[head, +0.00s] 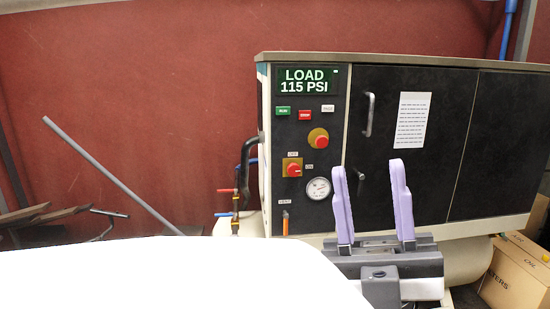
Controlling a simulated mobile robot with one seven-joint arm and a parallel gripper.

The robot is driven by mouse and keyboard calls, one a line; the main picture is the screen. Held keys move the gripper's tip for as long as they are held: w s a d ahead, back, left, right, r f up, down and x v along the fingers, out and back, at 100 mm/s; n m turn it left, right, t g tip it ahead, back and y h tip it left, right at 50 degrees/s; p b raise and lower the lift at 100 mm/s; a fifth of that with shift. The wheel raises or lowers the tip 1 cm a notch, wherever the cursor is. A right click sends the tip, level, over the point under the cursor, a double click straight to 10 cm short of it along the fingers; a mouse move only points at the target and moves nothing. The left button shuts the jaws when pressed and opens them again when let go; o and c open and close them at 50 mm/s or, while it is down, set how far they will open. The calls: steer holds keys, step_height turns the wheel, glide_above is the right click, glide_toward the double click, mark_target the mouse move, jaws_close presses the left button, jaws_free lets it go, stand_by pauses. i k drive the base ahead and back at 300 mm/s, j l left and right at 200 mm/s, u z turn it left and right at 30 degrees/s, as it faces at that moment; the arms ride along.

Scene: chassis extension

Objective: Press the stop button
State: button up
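A compressor cabinet with a black control panel (300,210) stands ahead. Near the panel's top, under a display reading LOAD 115 PSI (306,81), are a small green button (283,111) and a small red rectangular button (304,117). The red one's lettering is too small to read surely. Below it is a round red mushroom button (318,137) on a yellow base. My gripper (368,166) shows in front of the cabinet, right of and lower than these buttons. Its two purple fingers point up, well apart, with nothing between them. No finger visibly covers the buttons.
A red rotary switch on a yellow plate (292,167), a pressure gauge (318,188) and an orange-handled valve (285,222) sit lower on the panel. Pipes with small red and blue handles (235,203) stand at its left. A cardboard box (515,275) is at the right.

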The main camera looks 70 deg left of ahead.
mark_target(306, 115)
steer(key=u, duration=2)
